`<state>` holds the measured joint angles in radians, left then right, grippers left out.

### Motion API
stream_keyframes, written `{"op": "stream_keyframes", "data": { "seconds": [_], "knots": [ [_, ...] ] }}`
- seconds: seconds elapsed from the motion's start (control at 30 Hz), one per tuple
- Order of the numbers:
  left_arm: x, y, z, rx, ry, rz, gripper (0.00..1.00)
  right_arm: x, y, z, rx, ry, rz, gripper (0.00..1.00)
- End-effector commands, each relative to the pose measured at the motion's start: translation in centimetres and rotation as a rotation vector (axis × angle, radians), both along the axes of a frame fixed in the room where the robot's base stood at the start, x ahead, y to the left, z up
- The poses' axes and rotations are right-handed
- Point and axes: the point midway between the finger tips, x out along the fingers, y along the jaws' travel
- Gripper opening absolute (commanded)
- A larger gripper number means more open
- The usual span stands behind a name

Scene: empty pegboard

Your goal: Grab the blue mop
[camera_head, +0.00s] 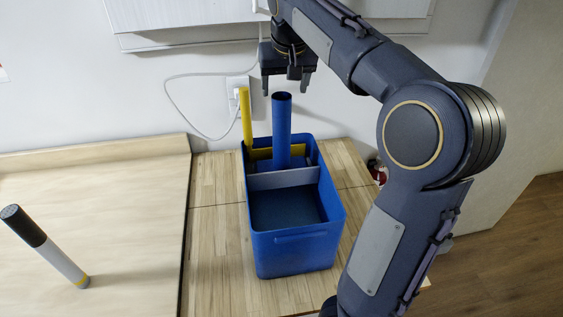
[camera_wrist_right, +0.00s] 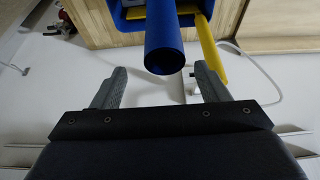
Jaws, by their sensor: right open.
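The blue mop shows as a thick blue handle (camera_head: 281,130) standing upright in the rear compartment of a blue bin (camera_head: 290,250); its lower end is hidden in the bin. My right gripper (camera_head: 286,88) is open and empty, pointing down over the handle's top, near the wall. In the right wrist view the blue handle (camera_wrist_right: 165,42) lies ahead between the two open fingers (camera_wrist_right: 162,72), with its round end towards the camera. Whether it is inside the jaws I cannot tell. My left gripper is not in view.
A thin yellow handle (camera_head: 246,120) stands left of the blue one in the same compartment. The bin's front compartment looks empty. A wall outlet with a white cable (camera_head: 172,98) is behind. A black-and-grey cylinder (camera_head: 45,245) is on the left board, whose middle is clear.

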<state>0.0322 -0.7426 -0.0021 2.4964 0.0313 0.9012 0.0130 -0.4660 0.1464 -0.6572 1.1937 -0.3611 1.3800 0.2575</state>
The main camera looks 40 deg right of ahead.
Motion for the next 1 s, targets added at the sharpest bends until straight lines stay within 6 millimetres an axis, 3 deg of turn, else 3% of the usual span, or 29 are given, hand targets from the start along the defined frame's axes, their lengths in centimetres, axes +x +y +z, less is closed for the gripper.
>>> {"op": "stream_keyframes", "data": {
  "seconds": [0.43, 0.77, 1.0],
  "knots": [
    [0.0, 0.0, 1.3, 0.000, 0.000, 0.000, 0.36, 1.4, -0.1, -5.7, 0.001, 0.003, 0.001, 0.68],
    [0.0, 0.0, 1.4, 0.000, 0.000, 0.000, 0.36, 1.7, -0.3, -6.6, 0.002, -0.002, 0.002, 0.68],
    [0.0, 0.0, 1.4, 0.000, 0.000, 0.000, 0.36, 1.7, -0.3, -6.6, 0.002, -0.002, 0.002, 0.38]
  ]
}}
